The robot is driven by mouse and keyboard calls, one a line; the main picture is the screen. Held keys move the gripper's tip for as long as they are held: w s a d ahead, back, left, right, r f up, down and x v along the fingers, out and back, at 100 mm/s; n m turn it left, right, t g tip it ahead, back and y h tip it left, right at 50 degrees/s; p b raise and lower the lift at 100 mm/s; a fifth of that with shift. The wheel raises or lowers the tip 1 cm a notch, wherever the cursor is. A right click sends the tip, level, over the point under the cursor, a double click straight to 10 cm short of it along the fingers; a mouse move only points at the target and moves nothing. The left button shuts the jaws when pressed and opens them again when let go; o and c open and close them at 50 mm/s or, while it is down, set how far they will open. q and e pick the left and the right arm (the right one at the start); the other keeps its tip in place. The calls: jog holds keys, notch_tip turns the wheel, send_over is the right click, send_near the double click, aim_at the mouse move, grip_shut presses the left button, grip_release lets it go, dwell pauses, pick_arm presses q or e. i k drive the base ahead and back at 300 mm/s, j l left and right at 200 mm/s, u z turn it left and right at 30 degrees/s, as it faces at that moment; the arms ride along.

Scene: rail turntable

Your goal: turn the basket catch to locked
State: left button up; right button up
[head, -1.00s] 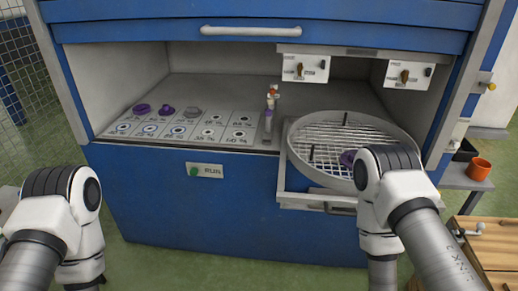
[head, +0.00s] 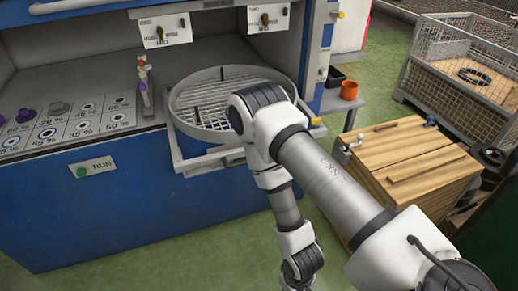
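The round wire basket (head: 214,132) sits on a pulled-out tray frame (head: 196,162) at the front of the blue machine. My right arm's elbow covers the basket's front right part. A small yellow piece (head: 317,121) shows by the basket's right side; I cannot tell whether it is the catch or how it is turned. An upright lever-like piece with an orange and white top (head: 144,80) stands left of the basket. My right forearm hangs down in front of the tray, and its gripper is below the picture. My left gripper is out of view.
Two switch plates (head: 165,30) hang above the basket. A wooden-topped cabinet (head: 408,160) stands right of my arm. An orange cup (head: 349,90) and a black bin (head: 335,77) are on a side shelf. A mesh crate (head: 465,75) stands far right. Green floor between is clear.

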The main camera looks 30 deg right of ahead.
aim_at(315, 122)
jog(key=z, duration=1.5)
jog(key=i+j+z, duration=0.1)
jog(key=z, duration=0.3)
jog(key=i+j+z, duration=0.25)
jog(key=z, duration=0.15)
jog(key=i+j+z, duration=0.15)
jog(key=z, duration=0.25)
